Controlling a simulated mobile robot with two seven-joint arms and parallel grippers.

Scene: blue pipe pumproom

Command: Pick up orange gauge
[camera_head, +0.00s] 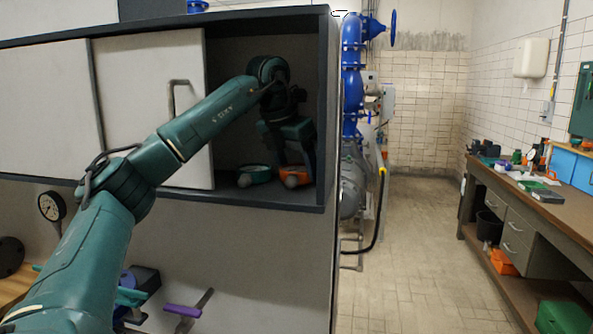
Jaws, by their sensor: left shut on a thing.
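The orange gauge (297,177) sits low inside the open right bay of the cabinet, close to the shelf floor. My left arm reaches in from the left. My left gripper (296,163) points down over the orange gauge and is shut on it. The fingers and dark wrist hide part of the gauge, and the exact contact is hard to see. I cannot tell whether the gauge is clear of the shelf. My right gripper is not in view.
A green-rimmed gauge (254,174) lies on the shelf just left of the orange one. The cabinet's sliding door (150,80) and right side wall (329,110) bound the opening. A workbench (535,215) with several tools stands at right. The middle floor is clear.

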